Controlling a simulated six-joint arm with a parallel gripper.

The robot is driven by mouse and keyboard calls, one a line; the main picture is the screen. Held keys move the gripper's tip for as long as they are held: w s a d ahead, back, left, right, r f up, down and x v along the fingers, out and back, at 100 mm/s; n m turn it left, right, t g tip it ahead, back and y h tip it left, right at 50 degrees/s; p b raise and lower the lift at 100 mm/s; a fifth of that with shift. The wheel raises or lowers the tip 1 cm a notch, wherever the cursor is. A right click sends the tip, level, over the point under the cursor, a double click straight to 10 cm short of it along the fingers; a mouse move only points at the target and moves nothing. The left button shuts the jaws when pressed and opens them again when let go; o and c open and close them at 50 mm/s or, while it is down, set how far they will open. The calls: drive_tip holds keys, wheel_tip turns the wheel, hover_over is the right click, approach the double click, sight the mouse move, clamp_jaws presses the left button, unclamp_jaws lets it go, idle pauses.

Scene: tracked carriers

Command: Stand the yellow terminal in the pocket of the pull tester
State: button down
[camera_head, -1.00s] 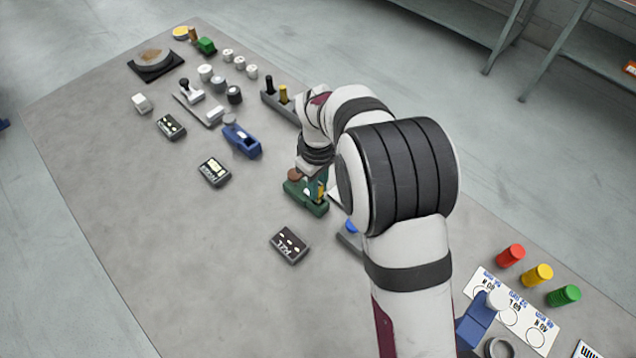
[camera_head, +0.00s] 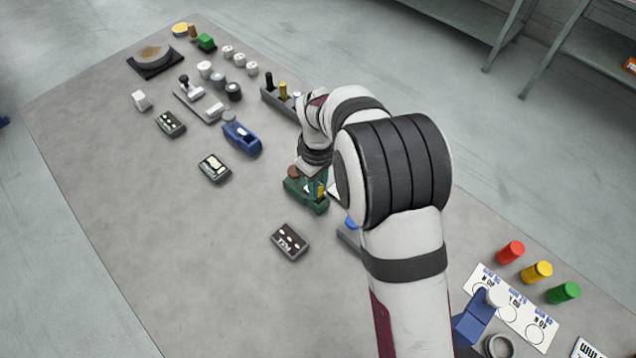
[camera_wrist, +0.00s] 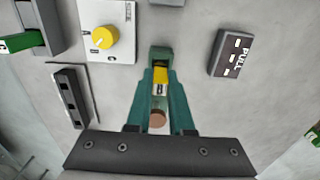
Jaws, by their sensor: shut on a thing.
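The pull tester is a green block (camera_head: 306,198), seen beside my gripper in the head view; its end also shows in the wrist view (camera_wrist: 160,56). The yellow terminal (camera_wrist: 161,75) is between my teal fingertips in the wrist view, right at the green block. My gripper (camera_wrist: 160,82) is shut on the terminal. In the head view a bit of yellow (camera_head: 322,187) shows at the tester. The fingers hide the terminal's lower end and the pocket, so I cannot tell how deep it sits.
A dark PULL label block (camera_head: 289,241) lies near the tester. A blue device (camera_head: 241,137) and a rack (camera_head: 274,98) with black and yellow pieces stand farther back. A white panel with a yellow knob (camera_wrist: 100,37) is close by. Bare grey table lies to the left.

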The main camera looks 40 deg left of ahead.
drive_tip(key=shift+c, duration=1.2)
unclamp_jaws()
drive_tip(key=shift+r, duration=3.5)
